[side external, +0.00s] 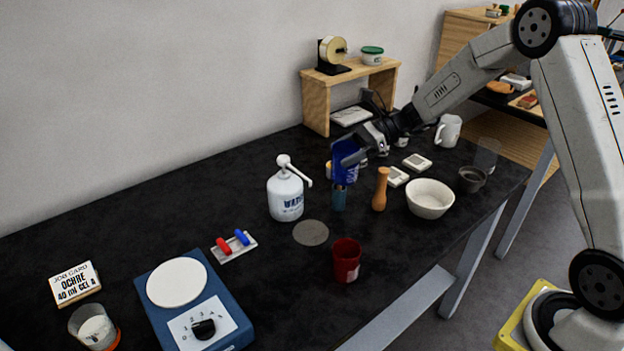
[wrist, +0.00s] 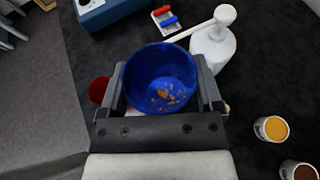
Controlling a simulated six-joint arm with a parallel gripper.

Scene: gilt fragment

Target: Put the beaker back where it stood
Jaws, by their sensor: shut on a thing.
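A blue beaker (side external: 345,163) is held in my gripper (side external: 362,146) above the table, behind and right of the white pump bottle. In the wrist view the blue beaker (wrist: 160,72) sits between both fingers of my gripper (wrist: 160,90), its open mouth facing the camera. Orange-gold flecks lie on its inner bottom. A flat grey disc (side external: 310,233) lies on the table in front of the pump bottle, with nothing on it. A red cup (side external: 346,261) stands right of and nearer than the disc.
The white pump bottle (side external: 286,192) stands left of my gripper. A teal object (side external: 339,197) is below the beaker; a wooden pestle-like piece (side external: 380,190) and white bowl (side external: 430,198) stand right. A blue scale (side external: 195,300) and clear cup (side external: 92,325) are front left. The back left table is clear.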

